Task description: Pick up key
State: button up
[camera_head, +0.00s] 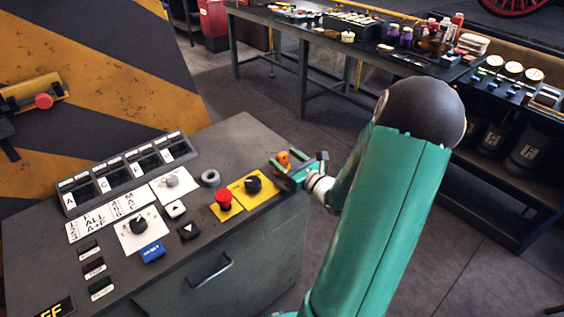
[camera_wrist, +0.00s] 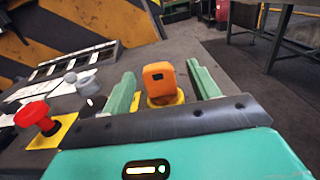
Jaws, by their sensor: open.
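The key shows as an orange head (camera_wrist: 158,82) in the wrist view, standing upright over a round yellow base (camera_wrist: 166,99). Its lower part is hidden. In the head view, the orange key head (camera_head: 283,158) is at the right end of the grey control console (camera_head: 236,138). My gripper (camera_wrist: 160,71) is open, with one green finger on each side of the key head. A gap shows between the head and each finger. In the head view, my gripper (camera_head: 298,169) is low at the console's right edge, partly over the key.
A red push button (camera_head: 224,199) and a black knob (camera_head: 253,184) on yellow plates sit just left of my gripper. A grey ring (camera_head: 210,178) and several switches cover the console. A cluttered workbench (camera_head: 300,30) stands behind, across open floor.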

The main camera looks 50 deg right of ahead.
aim_at(284, 158)
jog(key=w, duration=0.3)
jog(key=shift+w+d, duration=0.1)
jog(key=shift+w, duration=0.05)
jog(key=c, duration=1.1)
jog(key=shift+r, duration=0.2)
